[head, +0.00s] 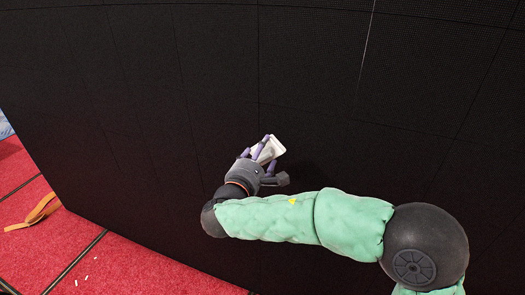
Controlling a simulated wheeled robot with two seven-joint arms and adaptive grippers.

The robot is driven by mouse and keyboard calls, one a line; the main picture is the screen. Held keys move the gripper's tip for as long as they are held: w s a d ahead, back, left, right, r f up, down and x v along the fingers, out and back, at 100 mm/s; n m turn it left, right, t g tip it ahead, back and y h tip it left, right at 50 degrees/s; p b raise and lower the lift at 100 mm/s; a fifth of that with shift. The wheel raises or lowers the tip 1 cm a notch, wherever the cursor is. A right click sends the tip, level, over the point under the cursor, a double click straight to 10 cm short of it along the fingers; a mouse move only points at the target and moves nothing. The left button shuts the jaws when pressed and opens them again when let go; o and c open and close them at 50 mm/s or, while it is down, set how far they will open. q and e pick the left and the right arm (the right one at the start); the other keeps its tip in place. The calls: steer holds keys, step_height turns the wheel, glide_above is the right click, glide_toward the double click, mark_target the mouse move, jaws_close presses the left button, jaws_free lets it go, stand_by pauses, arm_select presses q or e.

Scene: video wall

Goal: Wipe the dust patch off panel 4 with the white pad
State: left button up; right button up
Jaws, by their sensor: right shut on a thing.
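My right gripper (262,164) is shut on the white pad (269,147), in front of the dark video wall (200,90), a little below the middle of the view. The pad looks pale and tilted, partly covered by the purple-grey fingers. I cannot tell whether it touches the wall. The wall is black and split into panels by thin seams. No panel numbers are readable, so I cannot tell which is panel 4. No clear dust patch shows; a thin pale line (367,42) runs down the wall at the upper right. My left gripper is not in view.
Red carpet tiles (130,265) lie below the wall at the lower left, with small white bits (83,281) on them. An orange strap (42,209) lies at the far left. My right arm crosses the lower right. The wall left of the gripper is clear.

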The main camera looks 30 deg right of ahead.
steer(key=shift+s+a, duration=0.1)
steer(key=shift+a, duration=0.05)
steer(key=shift+v, duration=1.35)
